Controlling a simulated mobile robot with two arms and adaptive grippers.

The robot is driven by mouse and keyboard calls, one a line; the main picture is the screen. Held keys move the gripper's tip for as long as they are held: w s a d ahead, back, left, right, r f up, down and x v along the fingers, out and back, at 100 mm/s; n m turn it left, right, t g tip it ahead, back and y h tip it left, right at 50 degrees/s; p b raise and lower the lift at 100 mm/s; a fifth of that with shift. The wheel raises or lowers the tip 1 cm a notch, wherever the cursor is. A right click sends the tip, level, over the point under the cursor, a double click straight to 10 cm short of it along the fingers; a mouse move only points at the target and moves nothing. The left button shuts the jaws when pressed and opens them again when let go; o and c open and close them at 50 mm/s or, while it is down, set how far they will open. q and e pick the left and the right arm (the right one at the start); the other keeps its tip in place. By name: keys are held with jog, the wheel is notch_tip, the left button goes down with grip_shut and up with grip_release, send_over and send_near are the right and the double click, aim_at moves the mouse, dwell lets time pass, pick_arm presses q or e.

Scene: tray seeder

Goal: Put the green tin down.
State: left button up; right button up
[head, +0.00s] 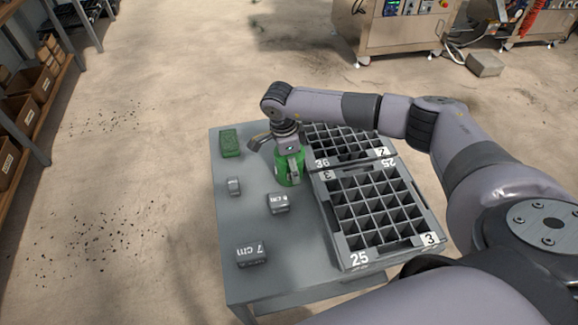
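The green tin (281,178) is near the middle of the grey table, just left of the seed trays. My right gripper (291,172) reaches down over it from above, with a grey finger across its near side. The gripper looks shut on the tin; the far finger is hidden. The tin looks upright, with its upper part covered by the gripper. I cannot tell whether its base touches the table. My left gripper is not in view.
Two gridded trays (338,226) (391,151) stand on the table's right side. A green block (230,152) is at the back left. Grey blocks (234,186) (277,208) (251,262) stand on the table (243,219), two marked in cm. Bare tabletop lies between them.

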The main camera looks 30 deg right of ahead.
jog(key=c, duration=1.5)
notch_tip(320, 180, up, 20)
jog(key=b, duration=0.2)
jog(key=shift+b, duration=0.35)
jog(key=shift+c, duration=0.3)
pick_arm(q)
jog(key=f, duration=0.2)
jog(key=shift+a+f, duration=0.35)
pick_arm(e)
jog(key=s+a+n+t, duration=0.1)
jog(key=s+a+n, duration=0.2)
jog(key=s+n, duration=0.3)
jog(key=s+a+f+n+y, duration=0.1)
jog(key=s+a+n, duration=0.3)
jog(key=n, duration=1.1)
jog(key=shift+s+a+f+t, duration=0.15)
jog(key=shift+s+a+t, duration=0.2)
jog(key=shift+s, duration=0.6)
